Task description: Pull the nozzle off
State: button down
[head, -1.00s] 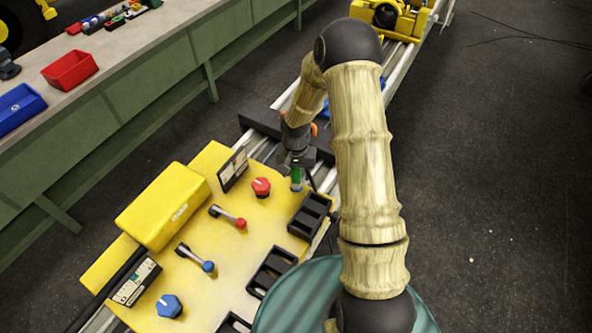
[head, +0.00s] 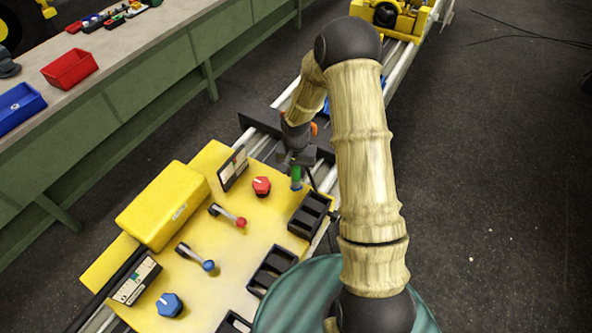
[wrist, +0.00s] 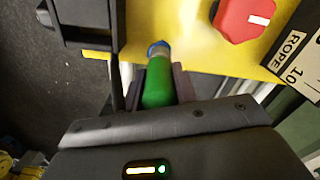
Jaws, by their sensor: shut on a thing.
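A green nozzle (wrist: 157,84) sits between the two fingers of my gripper (wrist: 160,78) in the wrist view. The fingers are shut on its sides. Its far end has a pale metallic band and a blue tip (wrist: 157,48) over the yellow panel. In the head view, the green nozzle (head: 297,172) stands roughly upright below my gripper (head: 297,165), near the panel's far right edge. Blue shows at its lower end. I cannot tell whether that end touches the panel or what it is joined to.
The yellow panel (head: 235,262) carries a red knob (head: 262,186), two levers, a blue knob (head: 169,305) and a yellow box (head: 163,207). Black open trays (head: 309,215) line its right side. A green workbench (head: 135,92) stands at left. The dark floor at right is mostly clear.

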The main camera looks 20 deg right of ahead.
jog(key=shift+r, duration=0.25)
jog(key=shift+r+p, duration=1.6)
jog(key=shift+r, duration=0.55)
